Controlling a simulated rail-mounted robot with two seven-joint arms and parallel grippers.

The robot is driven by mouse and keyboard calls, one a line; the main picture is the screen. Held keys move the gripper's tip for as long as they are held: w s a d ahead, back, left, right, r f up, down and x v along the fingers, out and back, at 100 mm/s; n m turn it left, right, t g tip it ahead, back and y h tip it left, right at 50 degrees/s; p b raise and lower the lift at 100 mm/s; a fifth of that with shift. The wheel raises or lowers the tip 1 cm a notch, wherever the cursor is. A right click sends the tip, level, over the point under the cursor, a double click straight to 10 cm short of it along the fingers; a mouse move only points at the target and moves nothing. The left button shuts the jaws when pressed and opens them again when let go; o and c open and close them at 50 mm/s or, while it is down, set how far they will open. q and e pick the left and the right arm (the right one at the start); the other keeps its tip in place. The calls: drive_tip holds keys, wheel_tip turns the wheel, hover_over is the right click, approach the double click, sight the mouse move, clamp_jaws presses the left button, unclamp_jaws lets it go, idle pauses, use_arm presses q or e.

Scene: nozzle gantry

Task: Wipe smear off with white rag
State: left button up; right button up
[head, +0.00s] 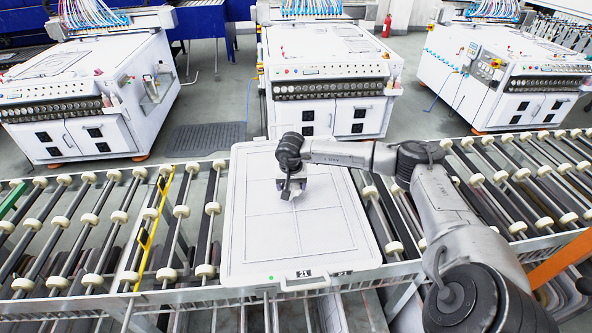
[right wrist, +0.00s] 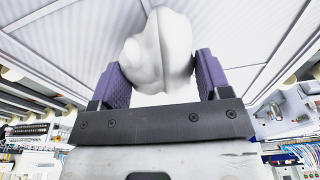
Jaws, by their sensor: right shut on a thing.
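My right gripper (head: 290,190) is over the upper middle of a white panel (head: 315,245) numbered 21, which lies on the roller conveyor. In the right wrist view, its purple-padded fingers (right wrist: 158,78) are shut on a bunched white rag (right wrist: 158,48). The rag is close to the panel's pale surface; I cannot tell whether they touch. In the head view the gripper mostly hides the rag. I see no clear smear on the panel; the arm and gripper cover part of it. My left gripper is not in view.
Roller conveyor (head: 95,220) runs on both sides of the panel, with a yellow strip (head: 160,230) at left. White machines with gauges (head: 325,85) stand behind. A dark floor mat (head: 207,137) and a red extinguisher (head: 387,26) are farther back. The panel's lower half is clear.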

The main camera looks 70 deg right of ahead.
drive_tip(key=shift+d+r, duration=0.15)
drive_tip(key=shift+r, duration=0.55)
drive_tip(key=shift+r+p, duration=0.65)
drive_tip(key=shift+p, duration=0.05)
wheel_tip(320, 180, up, 2)
drive_tip(key=shift+r+p, duration=0.1)
drive_tip(key=shift+p, duration=0.55)
drive_tip(key=shift+r, duration=0.1)
drive_tip(key=shift+a, duration=0.2)
